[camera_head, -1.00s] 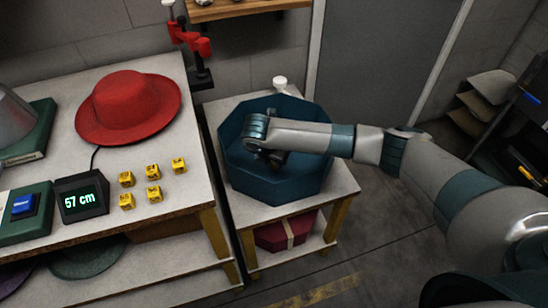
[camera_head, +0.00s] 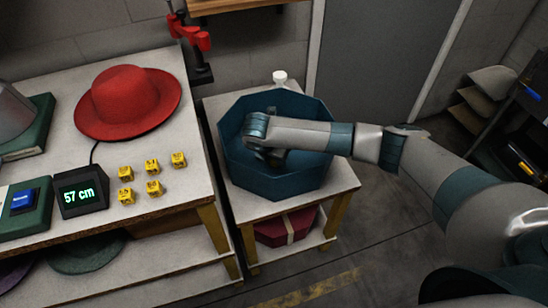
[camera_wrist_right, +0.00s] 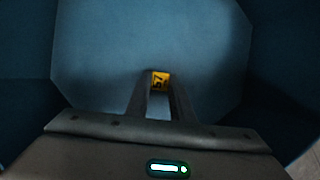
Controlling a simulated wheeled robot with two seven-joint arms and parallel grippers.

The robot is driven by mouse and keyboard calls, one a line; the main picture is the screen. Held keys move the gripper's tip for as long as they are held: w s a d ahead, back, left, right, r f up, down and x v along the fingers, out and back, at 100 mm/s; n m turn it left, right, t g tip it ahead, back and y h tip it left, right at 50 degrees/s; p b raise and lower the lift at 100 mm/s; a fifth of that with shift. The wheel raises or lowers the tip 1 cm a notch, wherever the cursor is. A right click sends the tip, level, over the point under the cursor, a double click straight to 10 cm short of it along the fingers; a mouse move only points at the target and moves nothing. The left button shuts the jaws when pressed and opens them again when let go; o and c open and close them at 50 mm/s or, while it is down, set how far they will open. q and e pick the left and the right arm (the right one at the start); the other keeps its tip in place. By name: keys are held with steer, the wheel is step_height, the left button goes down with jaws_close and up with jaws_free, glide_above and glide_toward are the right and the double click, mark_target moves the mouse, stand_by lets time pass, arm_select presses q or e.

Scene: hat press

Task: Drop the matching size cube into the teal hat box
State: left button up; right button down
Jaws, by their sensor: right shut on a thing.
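The teal hat box (camera_head: 290,185) is an open octagonal box on a small side table. My right gripper (camera_head: 272,158) reaches down inside it, its fingers mostly hidden by my wrist in the head view. In the right wrist view my right gripper (camera_wrist_right: 160,92) is shut on a yellow cube (camera_wrist_right: 160,80) marked 57, held over the box's floor (camera_wrist_right: 200,45). I cannot tell whether the cube touches the floor. The display (camera_head: 80,194) reads 57 cm. Several other yellow cubes (camera_head: 153,167) sit on the workbench. My left gripper is not in view.
A red hat (camera_head: 128,100) lies on the workbench (camera_head: 120,215) at left. A white-capped bottle (camera_head: 280,78) stands behind the box. A dark red box (camera_head: 275,232) is on the lower shelf. Open floor lies to the right.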

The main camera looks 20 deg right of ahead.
steer(key=shift+f, duration=0.15)
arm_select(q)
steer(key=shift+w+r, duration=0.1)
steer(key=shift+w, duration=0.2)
arm_select(e)
steer(key=shift+f, duration=0.1)
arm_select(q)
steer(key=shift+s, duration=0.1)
